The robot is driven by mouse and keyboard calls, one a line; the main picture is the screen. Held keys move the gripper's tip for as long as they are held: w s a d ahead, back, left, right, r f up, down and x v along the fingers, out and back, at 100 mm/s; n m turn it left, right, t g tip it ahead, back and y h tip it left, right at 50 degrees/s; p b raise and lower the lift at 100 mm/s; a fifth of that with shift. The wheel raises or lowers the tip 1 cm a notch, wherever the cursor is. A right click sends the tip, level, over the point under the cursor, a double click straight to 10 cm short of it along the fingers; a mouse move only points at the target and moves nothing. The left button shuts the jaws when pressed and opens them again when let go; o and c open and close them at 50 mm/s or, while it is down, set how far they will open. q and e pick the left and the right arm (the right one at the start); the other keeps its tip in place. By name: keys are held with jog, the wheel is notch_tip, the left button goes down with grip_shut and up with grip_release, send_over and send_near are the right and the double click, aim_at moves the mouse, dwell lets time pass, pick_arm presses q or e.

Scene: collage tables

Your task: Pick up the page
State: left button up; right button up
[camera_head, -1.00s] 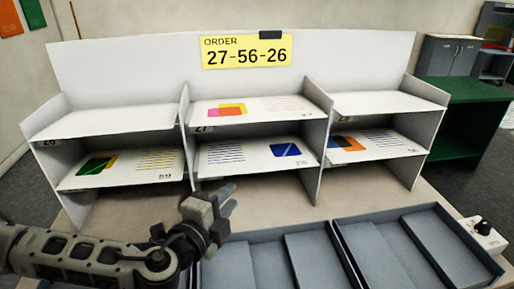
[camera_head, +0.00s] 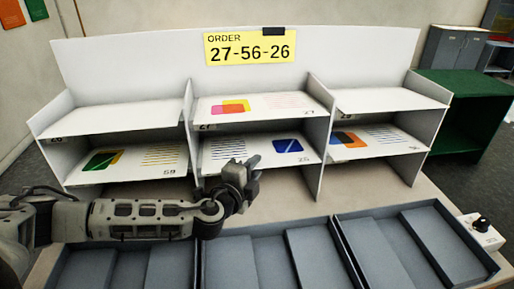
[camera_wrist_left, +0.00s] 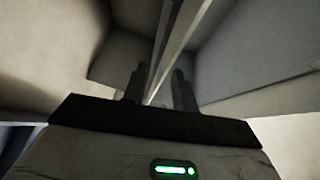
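A page with pink and orange shapes (camera_head: 229,107) lies on the upper middle shelf. A page with a blue block (camera_head: 289,147) lies on the lower middle shelf. A page with a green block (camera_head: 101,162) lies lower left, and one with orange and blue (camera_head: 347,139) lower right. My left gripper (camera_head: 254,166) is at the front edge of the lower middle shelf, overlapping its page in the head view. In the left wrist view its two fingers (camera_wrist_left: 158,88) stand apart, with pale shelf edges beyond them and no page clearly between. My right gripper is not in view.
A yellow order sign (camera_head: 249,47) reads 27-56-26. The upper left shelf (camera_head: 115,116) and upper right shelf (camera_head: 388,102) look bare. Upright dividers (camera_head: 318,150) separate the columns. Grey trays (camera_head: 372,258) line the front, with a knob box (camera_head: 481,234) at right.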

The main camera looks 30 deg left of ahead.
pick_arm(q)
grip_shut()
jog(key=shift+r, duration=0.1)
